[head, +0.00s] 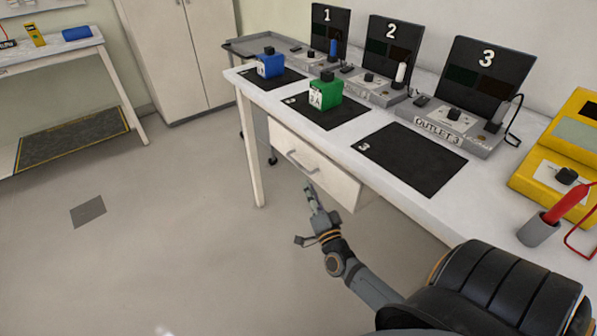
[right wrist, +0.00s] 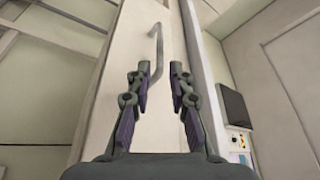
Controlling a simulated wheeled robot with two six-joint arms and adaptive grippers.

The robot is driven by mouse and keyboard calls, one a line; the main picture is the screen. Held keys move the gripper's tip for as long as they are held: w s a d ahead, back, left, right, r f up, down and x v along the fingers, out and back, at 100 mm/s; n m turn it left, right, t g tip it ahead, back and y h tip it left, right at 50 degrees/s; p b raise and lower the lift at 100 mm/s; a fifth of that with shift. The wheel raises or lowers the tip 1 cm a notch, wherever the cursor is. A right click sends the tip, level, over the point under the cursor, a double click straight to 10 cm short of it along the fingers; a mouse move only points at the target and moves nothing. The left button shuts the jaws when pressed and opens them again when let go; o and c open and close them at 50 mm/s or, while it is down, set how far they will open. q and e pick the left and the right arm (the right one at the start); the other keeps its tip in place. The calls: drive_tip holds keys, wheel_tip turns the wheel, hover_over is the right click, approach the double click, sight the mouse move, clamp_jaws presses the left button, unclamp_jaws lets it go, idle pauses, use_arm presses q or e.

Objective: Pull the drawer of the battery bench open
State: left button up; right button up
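The battery bench (head: 233,77) is a long white table with a pale drawer (head: 325,183) under its top. The drawer has a grey bar handle (head: 301,163) on its front. My right gripper (head: 311,193) is just below and in front of the handle, pointing at the drawer. In the right wrist view my right gripper (right wrist: 160,78) has its fingers apart with nothing held between them. The handle (right wrist: 158,48) shows ahead of the fingers, its lower end near the left fingertip. I cannot tell whether they touch. My left gripper is not in view.
On the bench stand a blue battery block (head: 270,67), a green block (head: 325,94), an empty black mat (head: 411,157) and several numbered outlet panels. A yellow tester (head: 547,176) and a grey cup (head: 538,231) are at the right. The floor before the drawer is clear.

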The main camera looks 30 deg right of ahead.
sight(299, 165)
drive_tip(key=x, duration=0.9)
drive_tip(key=shift+w+b, duration=0.2)
drive_tip(key=shift+b, duration=0.2)
drive_tip(key=shift+w+d+r, duration=0.1)
drive_tip(key=shift+w+d, duration=0.05)
drive_tip(key=shift+w, duration=0.3)
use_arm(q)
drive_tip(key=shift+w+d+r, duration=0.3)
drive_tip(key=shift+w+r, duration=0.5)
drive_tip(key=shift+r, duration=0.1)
use_arm(e)
drive_tip(key=shift+c, duration=0.2)
clamp_jaws()
